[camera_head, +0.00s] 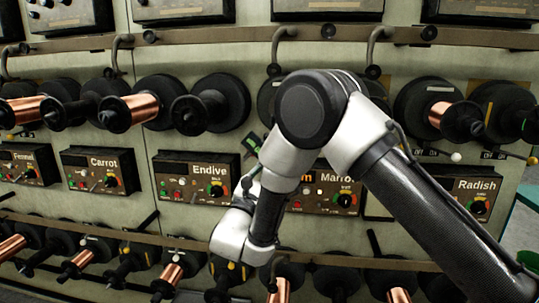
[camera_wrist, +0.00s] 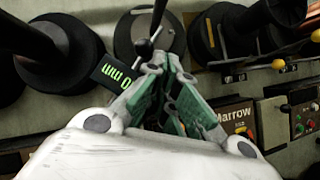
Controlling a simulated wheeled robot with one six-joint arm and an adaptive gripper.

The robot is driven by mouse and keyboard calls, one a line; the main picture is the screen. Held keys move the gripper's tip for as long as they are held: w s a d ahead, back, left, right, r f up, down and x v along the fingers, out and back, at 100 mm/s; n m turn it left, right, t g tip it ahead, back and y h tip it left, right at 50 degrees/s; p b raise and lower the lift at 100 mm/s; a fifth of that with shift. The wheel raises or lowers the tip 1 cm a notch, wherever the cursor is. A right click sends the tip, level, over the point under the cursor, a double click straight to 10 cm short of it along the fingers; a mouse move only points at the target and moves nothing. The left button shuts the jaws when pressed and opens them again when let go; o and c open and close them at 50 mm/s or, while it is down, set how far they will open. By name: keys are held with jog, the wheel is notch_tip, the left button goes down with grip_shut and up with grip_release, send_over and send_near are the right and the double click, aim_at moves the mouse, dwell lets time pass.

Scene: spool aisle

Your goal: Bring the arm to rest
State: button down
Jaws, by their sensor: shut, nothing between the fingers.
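My gripper (camera_wrist: 163,64) shows in the wrist view with its green-padded fingers drawn together and nothing between them. Its tips point toward the spool wall, near a grey round hub with a small black-knobbed lever (camera_wrist: 143,47). Whether they touch it I cannot tell. In the head view my arm (camera_head: 310,108) reaches in from the lower right, bends at a raised elbow and folds down to the wrist (camera_head: 235,235). My gripper is mostly hidden there behind the arm.
A wall of spools carries labelled control boxes: Carrot (camera_head: 102,171), Endive (camera_head: 200,178), Marrow (camera_head: 335,190) and Radish (camera_head: 476,194). Copper spools (camera_head: 130,107) and black spindles stick out around the arm. A black tag with green lettering (camera_wrist: 108,73) is close left of the fingers.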

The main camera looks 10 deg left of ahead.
jog(key=shift+s+f, duration=0.15)
jog(key=shift+s, duration=0.1)
jog(key=shift+a, duration=0.1)
